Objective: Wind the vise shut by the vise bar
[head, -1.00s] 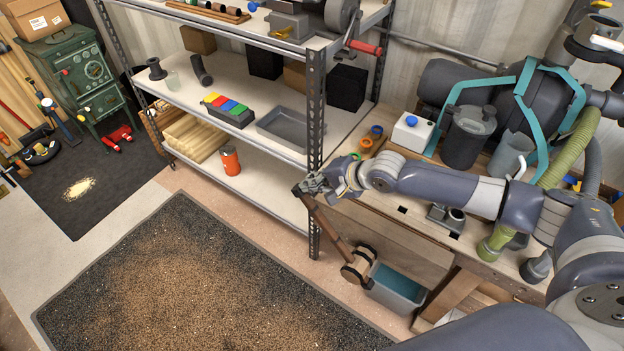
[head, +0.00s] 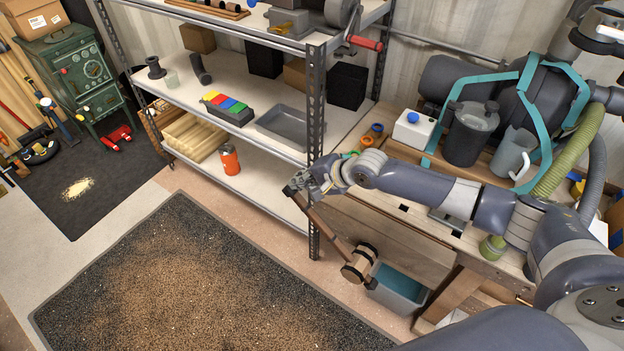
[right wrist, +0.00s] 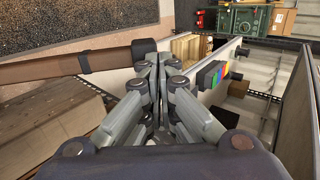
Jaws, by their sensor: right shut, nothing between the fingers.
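The vise bar (head: 328,223) is a long brown wooden rod with dark end caps. It slants from upper left down to the round wooden hub (head: 360,263) at the front of the workbench (head: 400,236). My right gripper (head: 293,187) is at the bar's upper end, its fingers shut and empty. In the right wrist view, the shut fingertips (right wrist: 157,70) are close beside the dark cap of the bar (right wrist: 115,60); I cannot tell whether they touch. The vise's jaw gap is not clear.
A metal shelf unit (head: 315,120) stands close to my right gripper, with its upright near it. A grey bin (head: 398,287) with blue-green contents is below the bench. A dark gritty mat (head: 190,280) covers the open floor at left.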

